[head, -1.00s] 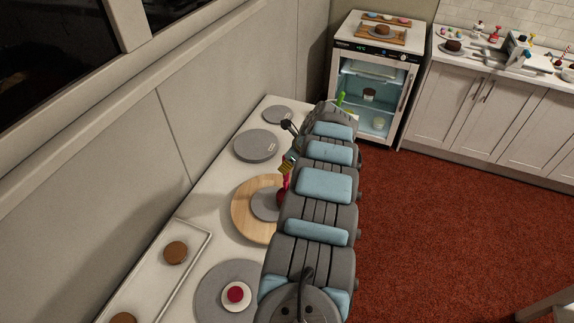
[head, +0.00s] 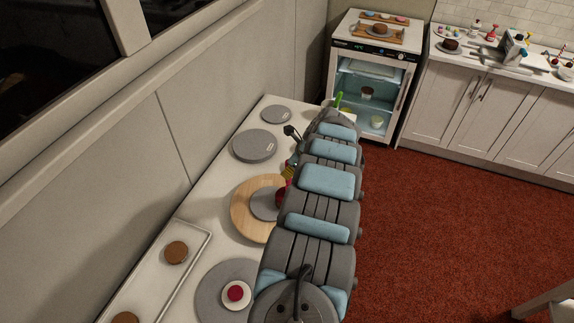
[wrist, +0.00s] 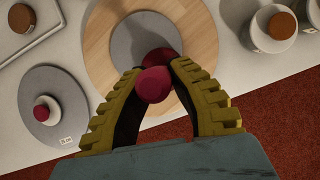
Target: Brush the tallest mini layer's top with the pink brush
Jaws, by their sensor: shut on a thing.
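My gripper (wrist: 157,70) has its yellow fingers closed around a pink-red, round-ended thing (wrist: 153,86), seen end-on, which looks like the pink brush. Its bristles are hidden. Just beyond it, a dark red mini layer (wrist: 162,56) stands on a grey disc (wrist: 138,32) on a round wooden board (wrist: 95,42). The brush overlaps that layer in the wrist view; contact cannot be told. A second red layer (wrist: 41,113) sits on a white base on a grey turntable (wrist: 60,85). In the head view my arm hides most of the gripper (head: 290,170).
A white tray (head: 205,243) holding brown layers (head: 176,252) lies at the near left. Empty grey turntables (head: 256,145) stand farther along the counter. In the wrist view, brown-topped white pieces (wrist: 282,25) stand to the right, near the counter edge.

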